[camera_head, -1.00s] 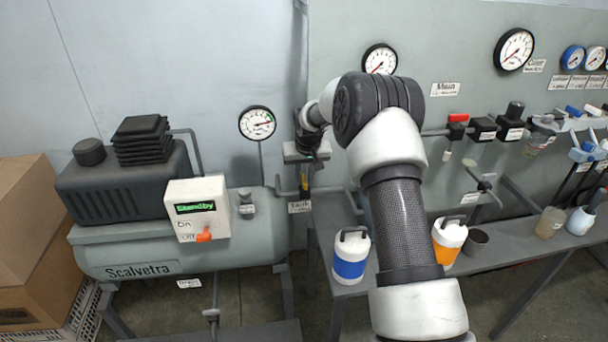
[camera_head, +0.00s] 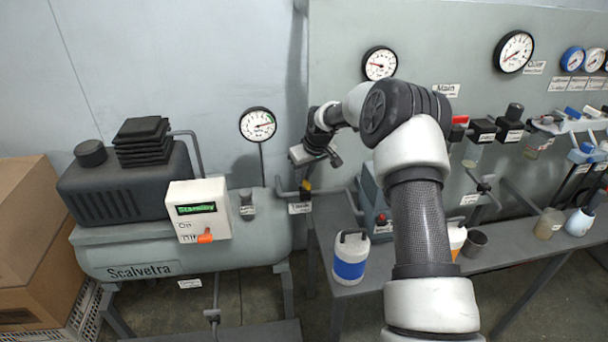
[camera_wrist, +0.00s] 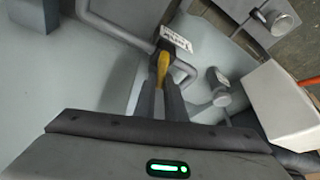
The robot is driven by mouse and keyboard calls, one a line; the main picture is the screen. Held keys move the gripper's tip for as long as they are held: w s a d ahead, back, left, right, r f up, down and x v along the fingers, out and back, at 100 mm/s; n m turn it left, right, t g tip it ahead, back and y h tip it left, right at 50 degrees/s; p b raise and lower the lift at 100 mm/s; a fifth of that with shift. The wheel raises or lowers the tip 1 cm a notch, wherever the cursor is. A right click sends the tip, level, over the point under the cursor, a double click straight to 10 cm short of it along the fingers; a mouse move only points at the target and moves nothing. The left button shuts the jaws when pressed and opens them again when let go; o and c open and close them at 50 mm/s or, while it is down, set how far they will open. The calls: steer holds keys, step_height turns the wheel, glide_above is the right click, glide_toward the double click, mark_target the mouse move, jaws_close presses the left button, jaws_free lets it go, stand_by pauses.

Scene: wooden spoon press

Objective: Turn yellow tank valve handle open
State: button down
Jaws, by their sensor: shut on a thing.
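The yellow tank valve handle (camera_wrist: 163,66) sits on the grey pipe, beside the white label, in the wrist view. My gripper (camera_wrist: 162,88) is shut on the handle, with one finger on each side of it. In the head view only a small yellow part of the handle (camera_head: 306,186) shows beneath my tilted gripper (camera_head: 308,178). The white tank label (camera_head: 300,208) is just below it. The fingers hide part of the handle, so its exact angle is hard to tell.
The grey tank (camera_head: 180,255) with its control box (camera_head: 197,208) stands to the left. A bench (camera_head: 400,277) with a white-and-blue container (camera_head: 351,256) is to the right. Gauges and other valves line the wall panel. Pipes run close to the handle.

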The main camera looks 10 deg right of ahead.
steer(key=n+y, duration=0.1)
steer(key=n, duration=0.2)
steer(key=shift+a+n+g, duration=0.1)
steer(key=shift+n+g, duration=0.3)
steer(key=n+g+y, duration=0.1)
steer(key=n, duration=0.2)
steer(key=shift+s+n, duration=0.1)
steer(key=shift+n, duration=0.2)
steer(key=n+g+p, duration=0.1)
steer(key=n, duration=0.2)
steer(key=shift+a+n+y, duration=0.1)
steer(key=shift+n+y, duration=0.2)
steer(key=shift+s+n+g, duration=0.15)
steer(key=shift+n+g, duration=0.35)
steer(key=shift+n, duration=0.3)
steer(key=shift+n+p, duration=0.4)
steer(key=shift+n, duration=0.2)
steer(key=c, duration=1.8)
jaws_free()
steer(key=shift+r, duration=0.1)
